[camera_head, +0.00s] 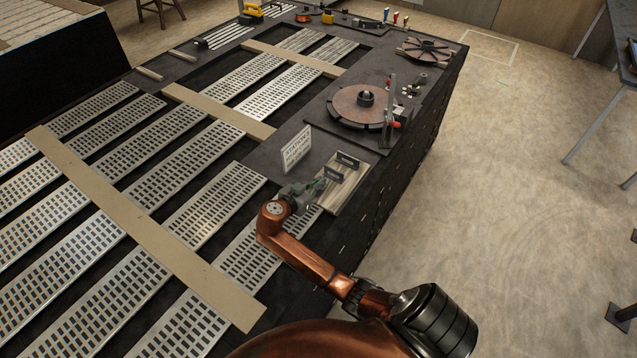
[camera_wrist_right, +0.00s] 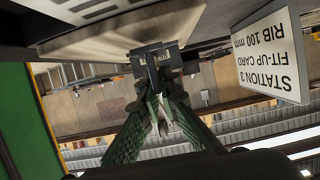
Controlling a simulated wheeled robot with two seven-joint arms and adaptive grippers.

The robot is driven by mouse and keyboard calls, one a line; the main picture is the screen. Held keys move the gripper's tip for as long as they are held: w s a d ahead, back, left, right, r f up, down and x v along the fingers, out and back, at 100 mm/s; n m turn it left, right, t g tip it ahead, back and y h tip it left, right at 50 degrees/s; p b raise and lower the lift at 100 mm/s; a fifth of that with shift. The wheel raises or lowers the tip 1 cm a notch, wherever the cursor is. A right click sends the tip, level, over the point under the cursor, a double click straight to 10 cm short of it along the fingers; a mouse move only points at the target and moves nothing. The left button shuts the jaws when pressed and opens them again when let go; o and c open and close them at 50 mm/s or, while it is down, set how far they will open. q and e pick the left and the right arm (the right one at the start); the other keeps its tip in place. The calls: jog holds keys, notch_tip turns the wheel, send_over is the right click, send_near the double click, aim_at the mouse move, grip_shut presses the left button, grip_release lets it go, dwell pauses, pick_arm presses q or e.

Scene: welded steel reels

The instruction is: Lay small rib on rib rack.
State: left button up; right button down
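My right gripper (camera_head: 318,186) is at the near-left edge of the pale wooden rib rack (camera_head: 349,188), low over it. The rack carries two dark upright pieces with small labels (camera_head: 347,160). In the right wrist view the green fingers of my right gripper (camera_wrist_right: 158,98) come together on a narrow dark grey piece (camera_wrist_right: 151,73), which appears to be the small rib. It stands in front of a dark labelled piece (camera_wrist_right: 175,58). Whether the rib touches the rack cannot be told. My left gripper is not in view.
A white station card (camera_head: 297,148) stands beside the rack; it shows upside down in the right wrist view (camera_wrist_right: 272,52). A round reel disc (camera_head: 358,104) on a dark plate lies behind, with a clamp post at its right. Slotted steel strips (camera_head: 207,203) cover the left.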

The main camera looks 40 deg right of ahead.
jog(key=shift+f+b, duration=0.6)
jog(key=shift+f, duration=0.15)
dwell(1.0)
jog(key=c, duration=2.1)
grip_release()
jog(key=shift+r+p, duration=1.95)
jog(key=shift+r, duration=1.1)
jog(key=shift+f, duration=0.1)
